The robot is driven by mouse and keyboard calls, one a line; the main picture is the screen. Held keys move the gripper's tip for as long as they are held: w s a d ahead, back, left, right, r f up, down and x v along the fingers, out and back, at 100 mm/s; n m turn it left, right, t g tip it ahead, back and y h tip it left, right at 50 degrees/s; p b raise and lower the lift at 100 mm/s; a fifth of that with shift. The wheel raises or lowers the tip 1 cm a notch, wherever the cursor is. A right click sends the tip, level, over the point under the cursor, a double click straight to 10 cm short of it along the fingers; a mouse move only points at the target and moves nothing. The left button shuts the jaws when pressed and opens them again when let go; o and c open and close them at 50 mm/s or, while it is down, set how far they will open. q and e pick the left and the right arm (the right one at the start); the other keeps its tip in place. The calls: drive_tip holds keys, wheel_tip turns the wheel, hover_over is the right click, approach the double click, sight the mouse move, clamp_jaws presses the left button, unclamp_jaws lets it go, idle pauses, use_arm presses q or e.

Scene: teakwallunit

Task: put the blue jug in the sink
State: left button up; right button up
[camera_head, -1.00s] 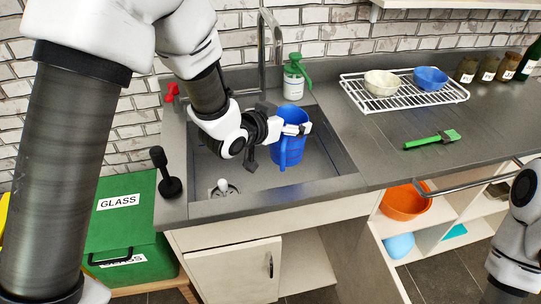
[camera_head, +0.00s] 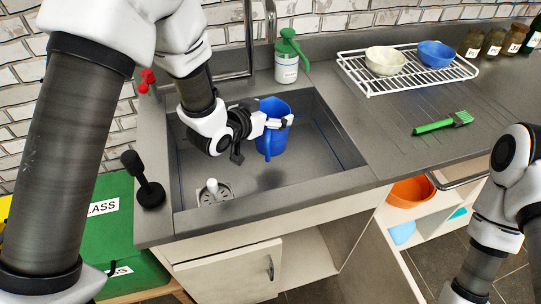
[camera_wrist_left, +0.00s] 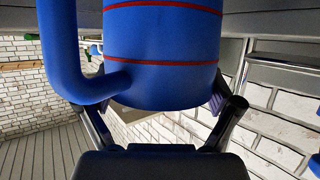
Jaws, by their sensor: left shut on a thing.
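The blue jug (camera_head: 270,143) is upright at the sink (camera_head: 325,165), in front of its back wall in the head view. I cannot tell whether its base touches the sink floor. My left gripper (camera_head: 278,122) is shut on the jug near its upper part. In the left wrist view the jug (camera_wrist_left: 165,50) with red lines fills the space between the two fingers (camera_wrist_left: 160,98), its handle to the left. My right arm shows at the right edge, but its gripper is out of view.
A green-topped soap bottle (camera_head: 287,62) and the faucet (camera_head: 248,40) stand behind the sink. A black plunger-like tool (camera_head: 148,190) stands at its left. A wire rack (camera_head: 385,85) with bowls and a green brush (camera_head: 440,125) lie right. The sink's front right is clear.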

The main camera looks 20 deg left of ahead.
use_arm(q)
wheel_tip(320, 180, down, 8)
drive_tip(key=shift+r, duration=0.2)
drive_tip(key=shift+f, duration=0.3)
drive_tip(key=o, duration=1.2)
drive_tip(key=shift+s+r, duration=0.15)
drive_tip(key=shift+r, duration=0.1)
drive_tip(key=v, duration=1.1)
drive_tip(key=shift+s+a+r, duration=0.1)
drive_tip(key=shift+s, duration=0.25)
drive_tip(key=shift+r, duration=0.1)
